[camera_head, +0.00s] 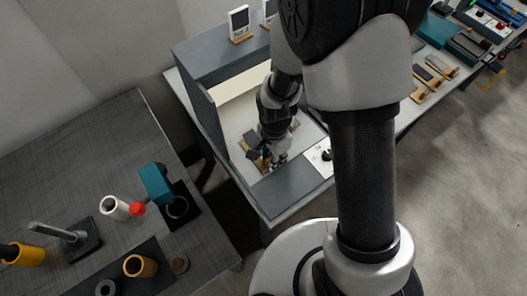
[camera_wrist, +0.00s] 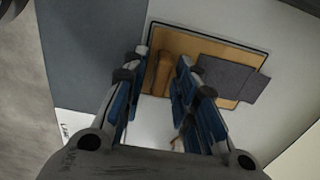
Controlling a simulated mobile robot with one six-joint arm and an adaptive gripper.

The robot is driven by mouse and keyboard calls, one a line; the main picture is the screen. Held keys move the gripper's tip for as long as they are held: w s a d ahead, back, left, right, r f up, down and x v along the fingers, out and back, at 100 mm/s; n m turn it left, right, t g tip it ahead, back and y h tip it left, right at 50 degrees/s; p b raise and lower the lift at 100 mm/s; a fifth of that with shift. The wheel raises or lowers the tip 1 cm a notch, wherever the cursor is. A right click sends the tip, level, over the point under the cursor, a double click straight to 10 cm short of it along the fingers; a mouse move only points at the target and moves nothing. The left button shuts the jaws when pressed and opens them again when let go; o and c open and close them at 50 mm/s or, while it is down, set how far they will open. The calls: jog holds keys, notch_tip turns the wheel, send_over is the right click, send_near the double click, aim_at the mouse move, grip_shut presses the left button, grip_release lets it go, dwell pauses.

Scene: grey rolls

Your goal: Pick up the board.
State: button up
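The board (camera_wrist: 195,45) is a flat tan wooden panel at the top middle of the wrist view. It has a raised brown wooden strip (camera_wrist: 162,75) and a dark grey piece (camera_wrist: 228,78) on its right part. My gripper (camera_wrist: 163,68) is open, its blue-padded fingers on either side of the brown strip. The left finger looks close to the strip; I cannot tell whether it touches. In the head view my gripper (camera_head: 274,158) is low inside a grey-walled booth, and the board (camera_head: 256,158) shows partly behind it.
The booth's grey side wall (camera_head: 203,108) and front ledge (camera_head: 290,186) enclose the gripper. A white panel with a dark knob (camera_head: 322,156) is at its right. Small wooden pieces (camera_head: 428,82) lie farther right. A separate dark table (camera_head: 110,130) with cylinders stands left.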

grip_shut()
jog(key=shift+r, duration=0.1)
dwell(0.3)
